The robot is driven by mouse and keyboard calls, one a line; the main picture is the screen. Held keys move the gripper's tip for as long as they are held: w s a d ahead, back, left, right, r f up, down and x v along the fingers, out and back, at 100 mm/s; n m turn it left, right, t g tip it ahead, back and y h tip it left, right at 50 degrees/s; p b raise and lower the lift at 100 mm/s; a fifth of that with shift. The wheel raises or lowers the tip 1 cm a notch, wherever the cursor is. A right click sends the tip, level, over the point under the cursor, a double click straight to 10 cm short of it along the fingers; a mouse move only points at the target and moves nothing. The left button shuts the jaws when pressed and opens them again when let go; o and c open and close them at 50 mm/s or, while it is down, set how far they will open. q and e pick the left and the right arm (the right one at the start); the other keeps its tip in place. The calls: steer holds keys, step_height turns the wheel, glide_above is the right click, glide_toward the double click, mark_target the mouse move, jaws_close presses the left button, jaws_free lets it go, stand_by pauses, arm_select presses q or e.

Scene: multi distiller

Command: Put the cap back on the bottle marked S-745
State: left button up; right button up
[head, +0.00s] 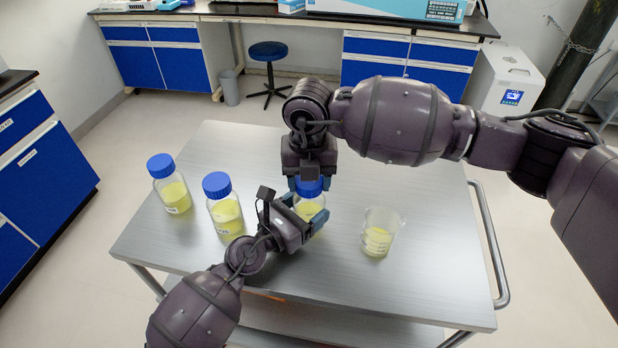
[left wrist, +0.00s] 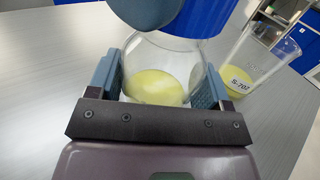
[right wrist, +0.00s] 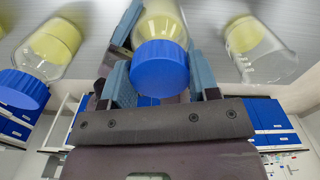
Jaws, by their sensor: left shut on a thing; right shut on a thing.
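A clear bottle (head: 304,210) with yellow liquid stands on the table between my two grippers. My left gripper (head: 308,217) is shut around its body; the left wrist view shows the glass (left wrist: 157,70) between both fingers. A blue cap (head: 309,188) is at the bottle's mouth. My right gripper (head: 310,186) comes from above and is shut on this cap, which also shows between the fingers in the right wrist view (right wrist: 160,68). The cap lines up with the bottle; I cannot tell whether it is seated. No label shows on the held bottle.
Two more blue-capped bottles with yellow liquid, the far-left one (head: 174,190) and a nearer one (head: 226,212), stand to the left. A beaker (head: 380,232) of yellow liquid, marked S-702 in the left wrist view (left wrist: 252,62), stands right. The table's right side (head: 440,270) is free.

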steer(key=shift+m, duration=0.3)
steer(key=o, duration=1)
steer(key=shift+r, duration=0.1)
steer(key=shift+r, duration=2.2)
steer(key=shift+c, duration=0.3)
